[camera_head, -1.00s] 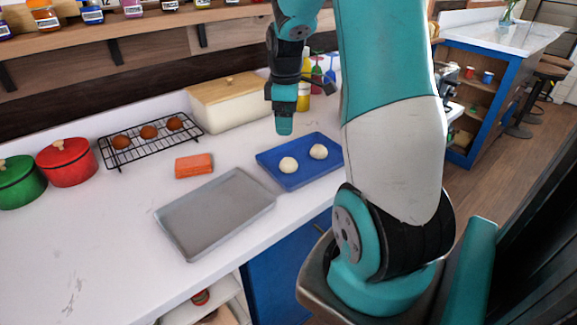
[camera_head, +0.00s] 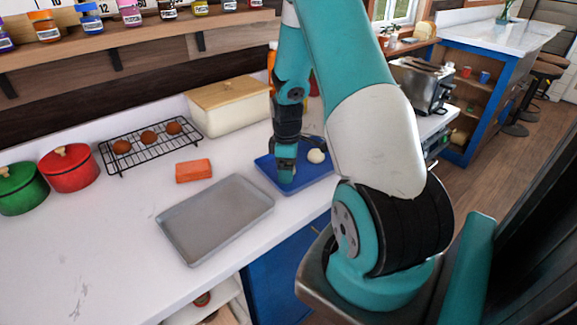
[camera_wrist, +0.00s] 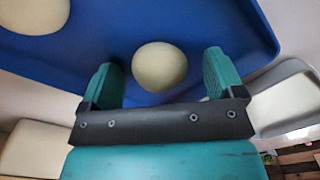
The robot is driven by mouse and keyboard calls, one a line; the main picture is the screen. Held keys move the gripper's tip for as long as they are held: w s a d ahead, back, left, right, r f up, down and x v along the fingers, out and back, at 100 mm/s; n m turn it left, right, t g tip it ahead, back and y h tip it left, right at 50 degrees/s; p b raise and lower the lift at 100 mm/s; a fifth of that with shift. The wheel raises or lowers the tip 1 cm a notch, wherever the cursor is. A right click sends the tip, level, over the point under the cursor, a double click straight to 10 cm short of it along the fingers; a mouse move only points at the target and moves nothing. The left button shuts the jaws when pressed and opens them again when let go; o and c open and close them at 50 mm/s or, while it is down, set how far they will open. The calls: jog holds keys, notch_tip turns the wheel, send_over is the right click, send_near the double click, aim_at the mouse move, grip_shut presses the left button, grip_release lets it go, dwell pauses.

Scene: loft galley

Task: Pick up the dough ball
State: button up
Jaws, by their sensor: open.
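Two pale dough balls sit on a blue tray (camera_head: 315,172). One dough ball (camera_head: 316,156) shows in the head view, to the right of my gripper (camera_head: 286,172). The other is hidden behind my gripper there. In the wrist view, a dough ball (camera_wrist: 160,67) lies between and just beyond the two open fingers of my gripper (camera_wrist: 163,78), with gaps on both sides. The second dough ball (camera_wrist: 34,12) is at the upper left of that view, on the same blue tray (camera_wrist: 215,35). My gripper is open and empty, low over the tray.
A grey baking tray (camera_head: 215,220) lies left of the blue tray, near an orange block (camera_head: 194,171). A cream bread box (camera_head: 230,107) and a cooling rack with brown rolls (camera_head: 127,158) stand behind. Red (camera_head: 69,170) and green (camera_head: 22,190) pots are far left. The front left counter is clear.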

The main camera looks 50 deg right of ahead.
jog(key=c, duration=1)
jog(key=shift+r, duration=0.1)
